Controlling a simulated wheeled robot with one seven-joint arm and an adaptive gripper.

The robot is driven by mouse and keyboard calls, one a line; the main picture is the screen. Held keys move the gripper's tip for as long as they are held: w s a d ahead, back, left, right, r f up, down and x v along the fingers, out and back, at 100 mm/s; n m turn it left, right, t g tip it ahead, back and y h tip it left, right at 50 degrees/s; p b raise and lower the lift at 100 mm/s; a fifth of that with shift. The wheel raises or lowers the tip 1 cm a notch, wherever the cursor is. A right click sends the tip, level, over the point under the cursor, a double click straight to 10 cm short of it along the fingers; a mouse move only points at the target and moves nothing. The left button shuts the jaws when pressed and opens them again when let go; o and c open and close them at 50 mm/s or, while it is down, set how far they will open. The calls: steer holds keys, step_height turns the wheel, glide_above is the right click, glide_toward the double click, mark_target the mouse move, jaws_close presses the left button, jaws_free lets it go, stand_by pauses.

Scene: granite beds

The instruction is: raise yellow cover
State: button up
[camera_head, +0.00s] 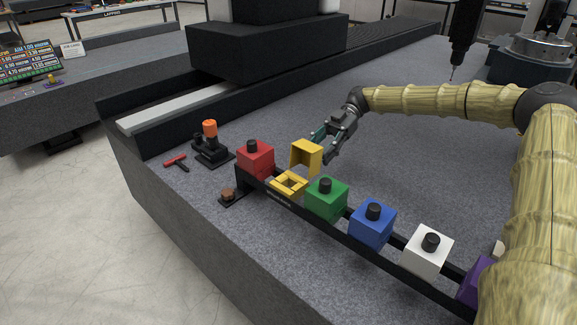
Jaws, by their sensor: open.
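The yellow cover (306,155) stands tipped up, its hollow inside facing left and toward the camera. It sits just above and behind an open yellow frame (289,184) on the black rail, between the red and green covers. I cannot tell whether it is joined to the frame. My gripper (325,147) is open, just right of and behind the raised cover. Its fingers point left toward the cover; whether they touch it is unclear.
A red cover (256,161) is left of the frame; green (326,200), blue (372,224), white (427,252) and purple covers follow right along the black rail (345,236). Granite behind the rail is clear.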

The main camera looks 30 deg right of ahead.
steer(key=v, duration=0.6)
stand_by(0.3)
steer(key=shift+d, duration=0.1)
steer(key=v, duration=1.2)
